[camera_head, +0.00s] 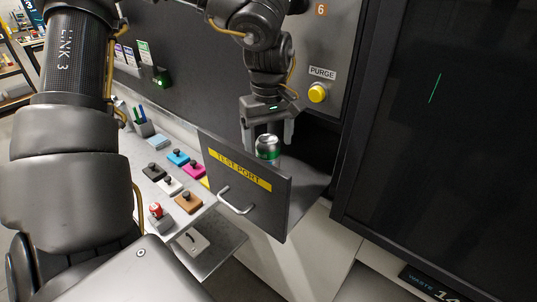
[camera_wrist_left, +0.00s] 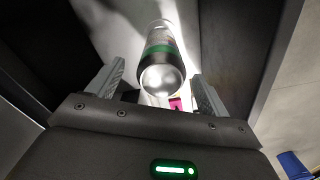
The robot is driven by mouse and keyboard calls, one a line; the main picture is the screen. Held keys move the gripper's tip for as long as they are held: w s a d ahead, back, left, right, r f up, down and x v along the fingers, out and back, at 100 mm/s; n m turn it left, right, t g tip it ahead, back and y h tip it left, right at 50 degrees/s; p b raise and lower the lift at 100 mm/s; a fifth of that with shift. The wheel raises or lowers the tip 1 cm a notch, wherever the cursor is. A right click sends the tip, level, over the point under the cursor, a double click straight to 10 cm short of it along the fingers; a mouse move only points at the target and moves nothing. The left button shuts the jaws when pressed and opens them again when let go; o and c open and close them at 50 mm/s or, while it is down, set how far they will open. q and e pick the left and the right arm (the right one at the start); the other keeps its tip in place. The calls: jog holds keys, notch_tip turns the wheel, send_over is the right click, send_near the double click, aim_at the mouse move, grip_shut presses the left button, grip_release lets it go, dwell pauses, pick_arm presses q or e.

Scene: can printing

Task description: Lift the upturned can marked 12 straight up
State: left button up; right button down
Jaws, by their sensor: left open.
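The upturned can (camera_head: 268,149) is silver with a green band. It stands in the open test port drawer (camera_head: 230,172), partly hidden by the drawer front. No number is readable on it. In the left wrist view the can (camera_wrist_left: 161,62) shows its round silver bottom towards the camera. My left gripper (camera_head: 268,138) points down over the can, open, with one finger on each side of its upper end. In the left wrist view there is a visible gap between the can and each finger. My right gripper is not in view.
A shelf left of the drawer holds several coloured blocks with knobs (camera_head: 178,158) and a red-topped item (camera_head: 155,210). A yellow purge button (camera_head: 318,93) is on the machine wall behind. A large dark panel (camera_head: 440,110) stands close on the right.

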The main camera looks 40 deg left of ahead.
pick_arm(q)
notch_tip(320, 180, down, 3)
jog(key=shift+s+f+p, duration=0.1)
jog(key=shift+f+p, duration=0.1)
jog(key=shift+p, duration=0.6)
jog(key=shift+a+f, duration=0.1)
jog(key=shift+f, duration=0.4)
jog(key=shift+r, duration=0.1)
jog(key=shift+c, duration=1)
jog(key=c, duration=0.8)
jog(key=shift+c, duration=0.2)
